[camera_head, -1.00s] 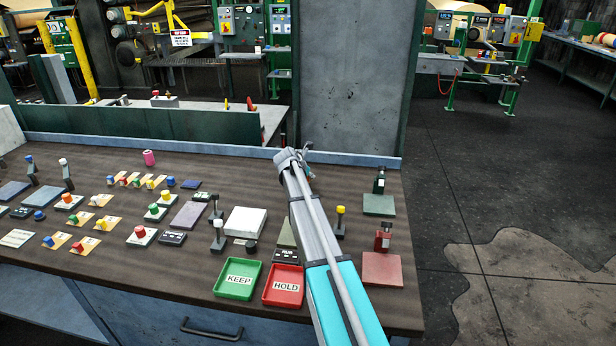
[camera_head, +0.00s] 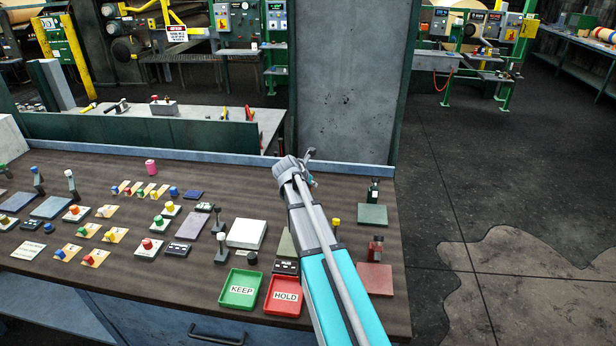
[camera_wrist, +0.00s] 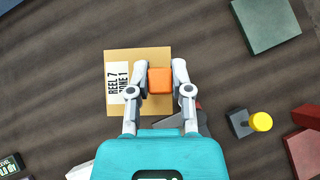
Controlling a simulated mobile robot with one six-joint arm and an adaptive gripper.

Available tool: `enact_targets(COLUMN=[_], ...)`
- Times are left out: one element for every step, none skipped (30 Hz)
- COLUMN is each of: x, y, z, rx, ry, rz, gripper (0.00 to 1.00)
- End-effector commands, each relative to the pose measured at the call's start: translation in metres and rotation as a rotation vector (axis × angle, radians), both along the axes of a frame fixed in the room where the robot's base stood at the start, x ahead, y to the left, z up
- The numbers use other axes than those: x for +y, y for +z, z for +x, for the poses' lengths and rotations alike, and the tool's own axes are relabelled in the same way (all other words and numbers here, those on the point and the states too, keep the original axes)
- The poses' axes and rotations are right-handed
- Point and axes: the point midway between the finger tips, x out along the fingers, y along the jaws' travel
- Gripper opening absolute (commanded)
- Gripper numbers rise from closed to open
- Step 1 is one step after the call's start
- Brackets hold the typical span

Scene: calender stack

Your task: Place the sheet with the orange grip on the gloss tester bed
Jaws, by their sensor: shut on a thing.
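In the wrist view, my gripper (camera_wrist: 160,72) is shut on the orange grip (camera_wrist: 160,82), a small block on a tan sheet (camera_wrist: 150,53). The sheet has a white label reading "REEL 7" with a partly covered "ZONE 1" line. Bench surface shows around it; its height above the bench is hard to judge. In the head view, my gripper (camera_head: 310,155) is over the bench's back right part, and the sheet is hidden or too small to make out. I cannot tell which bench device is the gloss tester; a green-bed device (camera_head: 373,213) and a red-bed device (camera_head: 375,278) stand at the right.
The green KEEP tray (camera_head: 225,302) and red HOLD tray (camera_head: 272,309) lie at the bench front. A yellow-knobbed post (camera_wrist: 262,121) stands right of my gripper. Several other coloured-grip sheets and devices fill the bench's left. Bench surface left of the held sheet is clear.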

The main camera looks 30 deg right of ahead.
Motion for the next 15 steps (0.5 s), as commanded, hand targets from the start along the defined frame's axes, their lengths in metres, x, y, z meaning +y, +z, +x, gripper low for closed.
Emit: enact_targets(x=[0.002,0.003,0.004,0.004,0.005,0.005,0.006,0.006,0.006,0.006,0.006,0.006,0.006,0.007,0.006], y=[0.005,0.006,0.007,0.008,0.008,0.009,0.009,0.009,0.009,0.009,0.009,0.009,0.009,0.009,0.009], z=[-0.008,-0.01,-0.013,-0.015,-0.016,-0.018,-0.019,-0.019,-0.02,-0.02,-0.02,-0.02,-0.02,-0.02,-0.02], rx=[0.0,0.0,0.0,0.0,0.0,0.0,0.0,0.0,0.0,0.0,0.0,0.0,0.0,0.0,0.0], ry=[0.0,0.0,0.0,0.0,0.0,0.0,0.0,0.0,0.0,0.0,0.0,0.0,0.0,0.0,0.0], rz=[0.0,0.0,0.0,0.0,0.0,0.0,0.0,0.0,0.0,0.0,0.0,0.0,0.0,0.0,0.0], gripper=[0.0,0.0,0.0,0.0,0.0,0.0,0.0,0.0,0.0,0.0,0.0,0.0,0.0,0.0,0.0])
